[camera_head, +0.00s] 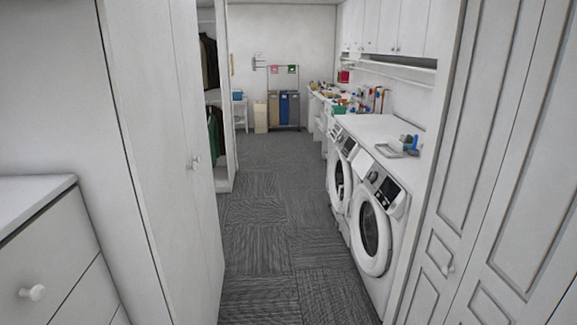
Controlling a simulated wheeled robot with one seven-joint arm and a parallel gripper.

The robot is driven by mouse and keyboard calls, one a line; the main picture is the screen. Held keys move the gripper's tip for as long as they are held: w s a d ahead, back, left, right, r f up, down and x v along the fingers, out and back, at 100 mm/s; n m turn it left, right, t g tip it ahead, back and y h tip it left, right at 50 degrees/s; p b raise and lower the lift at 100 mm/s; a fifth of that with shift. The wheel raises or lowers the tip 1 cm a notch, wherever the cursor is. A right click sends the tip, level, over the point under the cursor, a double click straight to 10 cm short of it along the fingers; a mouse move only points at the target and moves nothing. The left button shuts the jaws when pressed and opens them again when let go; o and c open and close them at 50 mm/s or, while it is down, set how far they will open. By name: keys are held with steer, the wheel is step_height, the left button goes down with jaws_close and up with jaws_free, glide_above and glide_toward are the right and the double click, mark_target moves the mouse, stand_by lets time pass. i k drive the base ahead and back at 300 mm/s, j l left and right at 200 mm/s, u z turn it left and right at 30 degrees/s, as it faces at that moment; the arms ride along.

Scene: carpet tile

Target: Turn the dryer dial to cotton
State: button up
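Two white front-loading machines stand side by side along the right wall, under a white counter. The nearer machine (399,215) has a round door with dark glass and a slanted panel with a dark display. A small round dial (373,176) shows on its panel. The farther machine (342,168) has a similar round door and panel, partly hidden behind the nearer one. I cannot tell which machine is the dryer, and the dial markings are too small to read. My gripper is not in view.
The carpet-tile floor (262,225) is clear down the middle. White cabinets (165,130) and a drawer unit (45,250) flank the left; panelled doors (490,170) flank the right. Sorting bins (289,108) stand at the back. Items lie on the counter (375,130).

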mark_target(371, 176)
steer(key=i+l+u, duration=0.25)
steer(key=i, duration=0.35)
steer(key=i+l+u, duration=0.2)
steer(key=i, duration=0.4)
steer(key=i+l+u, duration=0.25)
steer(key=i, duration=0.3)
steer(key=i+l+u, duration=0.2)
steer(key=i+l, duration=0.25)
steer(key=i+l+u, duration=0.1)
steer(key=l, duration=0.2)
steer(key=i+l+u, duration=0.2)
steer(key=i+l, duration=0.15)
steer(key=l, duration=0.3)
steer(key=i+l+u, duration=0.1)
steer(key=l, duration=0.25)
steer(key=i+l+u, duration=0.1)
steer(key=l, duration=0.25)
